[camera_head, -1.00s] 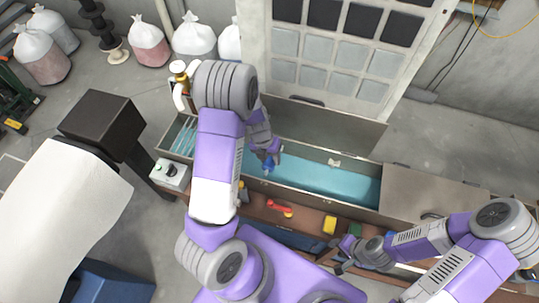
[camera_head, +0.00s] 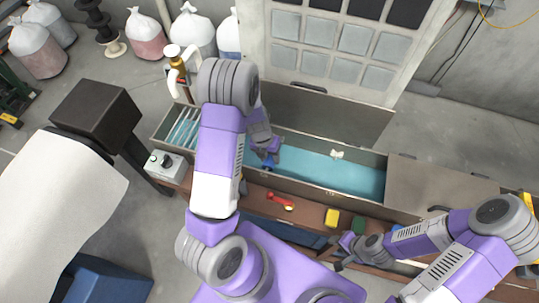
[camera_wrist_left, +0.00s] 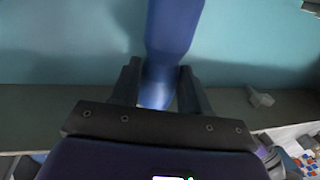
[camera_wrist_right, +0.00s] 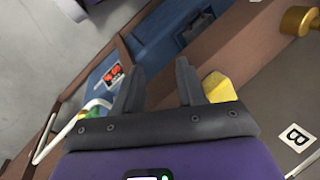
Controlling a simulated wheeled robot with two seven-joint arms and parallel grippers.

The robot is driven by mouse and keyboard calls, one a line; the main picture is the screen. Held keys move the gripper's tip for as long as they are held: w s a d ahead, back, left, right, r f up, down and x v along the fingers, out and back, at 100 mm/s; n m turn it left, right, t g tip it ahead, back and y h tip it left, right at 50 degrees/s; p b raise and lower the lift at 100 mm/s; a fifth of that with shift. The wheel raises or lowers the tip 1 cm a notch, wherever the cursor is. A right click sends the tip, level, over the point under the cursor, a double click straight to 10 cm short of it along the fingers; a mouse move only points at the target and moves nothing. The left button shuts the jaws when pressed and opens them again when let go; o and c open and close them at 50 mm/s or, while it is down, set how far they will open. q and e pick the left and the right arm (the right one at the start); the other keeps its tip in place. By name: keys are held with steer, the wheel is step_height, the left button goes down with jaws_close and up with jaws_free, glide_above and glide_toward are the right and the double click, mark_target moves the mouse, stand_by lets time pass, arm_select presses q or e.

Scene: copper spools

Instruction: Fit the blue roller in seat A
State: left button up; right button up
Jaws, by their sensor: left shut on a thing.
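The blue roller (camera_wrist_left: 172,30) is held in my left gripper (camera_wrist_left: 157,85), whose two fingers close on its lower end in the left wrist view. In the head view the roller (camera_head: 269,161) shows as a small blue piece at my left gripper (camera_head: 267,155), over the teal-floored trough (camera_head: 345,181). My right gripper (camera_wrist_right: 158,85) is open and empty. In the head view my right gripper (camera_head: 342,254) is near the bench front. I cannot make out seat A; a plate marked B (camera_wrist_right: 295,137) shows in the right wrist view.
A red-handled tool (camera_head: 280,201), a yellow block (camera_head: 332,217) and a green block (camera_head: 358,224) lie on the brown bench ledge. A white control box (camera_head: 166,167) stands at the left.

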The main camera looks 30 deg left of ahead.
arm_select(q)
steer(key=shift+f, duration=0.4)
stand_by(0.6)
steer(key=o, duration=1.3)
steer(key=r, duration=0.2)
steer(key=a+r+p, duration=0.1)
steer(key=r, duration=0.4)
steer(key=shift+s+a+r, duration=0.15)
steer(key=shift+a+r, duration=0.1)
steer(key=shift+f, duration=0.15)
steer(key=f, duration=0.2)
steer(key=d+f+b, duration=0.1)
steer(key=f, duration=0.4)
steer(key=shift+d+f, duration=0.25)
steer(key=shift+r, duration=0.6)
